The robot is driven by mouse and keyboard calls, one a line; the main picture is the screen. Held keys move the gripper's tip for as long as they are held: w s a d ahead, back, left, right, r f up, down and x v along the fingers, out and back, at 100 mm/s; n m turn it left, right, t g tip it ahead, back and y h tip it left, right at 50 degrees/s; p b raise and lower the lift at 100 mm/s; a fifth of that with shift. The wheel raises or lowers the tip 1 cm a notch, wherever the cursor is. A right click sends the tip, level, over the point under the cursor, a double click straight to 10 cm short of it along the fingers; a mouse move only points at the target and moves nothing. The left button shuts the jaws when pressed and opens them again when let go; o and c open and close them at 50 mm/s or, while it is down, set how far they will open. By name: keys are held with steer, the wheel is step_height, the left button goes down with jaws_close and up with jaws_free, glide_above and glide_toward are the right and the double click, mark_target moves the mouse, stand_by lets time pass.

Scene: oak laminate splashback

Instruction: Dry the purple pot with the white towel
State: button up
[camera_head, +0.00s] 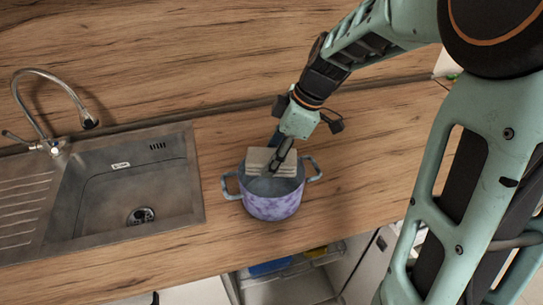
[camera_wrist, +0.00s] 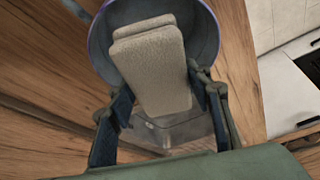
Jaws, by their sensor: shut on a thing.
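The purple pot (camera_head: 272,206) stands upright on the wooden counter, right of the sink, with a handle on each side. Its blue-grey inside wall (camera_wrist: 207,40) shows in the wrist view. The white towel (camera_head: 257,160), folded into a thick pad, is at the pot's mouth, partly inside it. In the wrist view the towel (camera_wrist: 153,70) lies between my two fingers. My gripper (camera_head: 281,158) is shut on the towel, coming down from above over the pot. Whether the towel touches the pot's inner wall is hard to tell. The pot's bottom is mostly hidden.
A metal sink (camera_head: 130,190) with a curved faucet (camera_head: 55,95) lies to the left. The counter (camera_head: 375,145) right of the pot is clear. The wooden splashback (camera_head: 180,50) rises behind. Below the front edge is an open compartment with blue and yellow items (camera_head: 270,267).

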mark_target(267, 193)
steer(key=shift+f, duration=0.15)
steer(key=shift+f+b, duration=5.2)
steer(key=shift+f, duration=0.45)
steer(key=shift+s, duration=0.15)
steer(key=shift+s+a, duration=0.1)
steer(key=shift+s, duration=0.4)
steer(key=shift+w, duration=1.25)
steer(key=shift+s, duration=0.1)
